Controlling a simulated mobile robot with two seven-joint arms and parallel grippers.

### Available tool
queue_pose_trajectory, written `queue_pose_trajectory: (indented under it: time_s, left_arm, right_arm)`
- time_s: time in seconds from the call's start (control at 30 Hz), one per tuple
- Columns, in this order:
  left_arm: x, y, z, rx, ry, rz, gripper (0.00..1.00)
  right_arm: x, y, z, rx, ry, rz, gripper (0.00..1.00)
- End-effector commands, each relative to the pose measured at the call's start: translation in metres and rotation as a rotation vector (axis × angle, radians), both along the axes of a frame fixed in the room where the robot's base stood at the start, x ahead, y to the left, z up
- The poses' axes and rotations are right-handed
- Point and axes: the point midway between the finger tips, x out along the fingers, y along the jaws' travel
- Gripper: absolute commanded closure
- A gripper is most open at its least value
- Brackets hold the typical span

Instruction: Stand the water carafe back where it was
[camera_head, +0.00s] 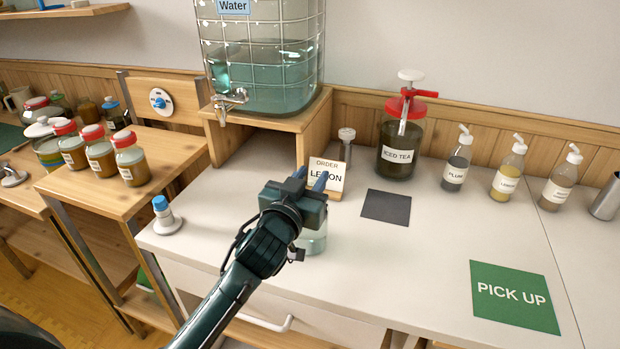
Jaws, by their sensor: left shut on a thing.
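My left gripper (308,181) reaches in from the lower left over the white counter, its blue fingers in front of the order card. It is shut on the water carafe (314,242), a clear glass vessel with a pale tint. Only the lower right part of the carafe shows below the gripper; my gripper and wrist hide the rest. I cannot tell whether its base touches the counter. My right gripper is not in view.
A wire-caged water tank (268,75) with a tap stands on a wooden stand. An order card (327,174) reads "LEMON". An iced tea jar (398,150), a dark square mat (386,205), several pump bottles (507,172) and a green pick-up mat (514,296) are to the right.

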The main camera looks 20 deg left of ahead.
Motion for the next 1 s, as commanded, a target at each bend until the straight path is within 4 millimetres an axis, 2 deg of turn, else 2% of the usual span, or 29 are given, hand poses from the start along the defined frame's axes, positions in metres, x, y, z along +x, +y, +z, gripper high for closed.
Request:
queue_pose_trajectory:
  time_s: [0.37,0.4,0.67,1.0]
  left_arm:
    - [0.0001,0.0,0.0005,0.0,-0.005,-0.001,1.0]
    - [0.0001,-0.0001,0.0002,0.0,-0.005,-0.001,0.65]
    - [0.0,0.0,-0.0011,0.0,-0.002,0.0,0.44]
    - [-0.0001,0.0001,-0.0046,0.001,0.007,0.001,0.43]
  right_arm:
    - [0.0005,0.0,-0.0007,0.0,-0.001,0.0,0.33]
    - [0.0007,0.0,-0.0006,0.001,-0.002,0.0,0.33]
    - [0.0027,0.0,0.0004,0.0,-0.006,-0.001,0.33]
    - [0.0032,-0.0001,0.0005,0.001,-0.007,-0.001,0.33]
